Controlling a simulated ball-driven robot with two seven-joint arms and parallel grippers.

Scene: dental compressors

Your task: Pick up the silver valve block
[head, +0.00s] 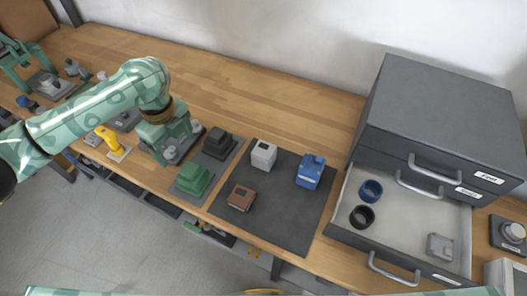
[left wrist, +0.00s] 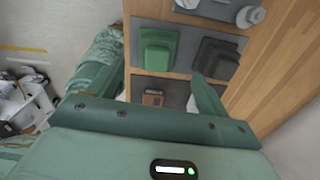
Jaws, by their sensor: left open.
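The silver valve block (head: 263,154) is a small pale block with a dark square on its top. It stands upright on the dark grey mat (head: 277,214), at the mat's back left. In the left wrist view it is mostly hidden behind a green finger; only a pale sliver shows. My left gripper (head: 172,146) is open and empty, over the bench to the left of the mat, apart from the block. My right gripper is not in view.
A brown block (head: 241,197) and a blue block (head: 310,171) share the mat. Green (head: 194,179) and black (head: 219,144) stepped pieces stand left of it. An open drawer (head: 408,213) holds two rings and a grey part. The bench behind the mat is clear.

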